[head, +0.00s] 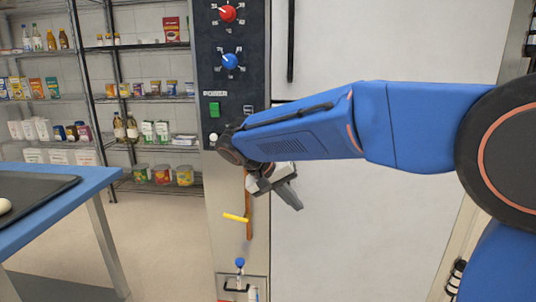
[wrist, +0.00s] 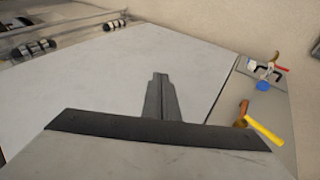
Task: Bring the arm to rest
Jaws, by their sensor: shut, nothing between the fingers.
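My blue arm reaches in from the right in the head view, in front of the pale oven front (head: 360,220). My gripper (head: 294,198) hangs at its end, pointing down and to the right, just right of the control column. Its fingers are together and hold nothing. In the wrist view the dark gripper fingers (wrist: 160,95) show closed against the pale surface, with nothing visible between them. My gripper appears apart from the controls; whether it touches the oven front cannot be told.
The control column carries a red knob (head: 228,13), a blue knob (head: 230,61) and a green power switch (head: 214,110). Below them are a yellow-handled lever (head: 236,217) and a small blue-topped control (head: 240,263). A blue-edged table (head: 75,200) stands left; stocked shelves stand behind, with open floor between.

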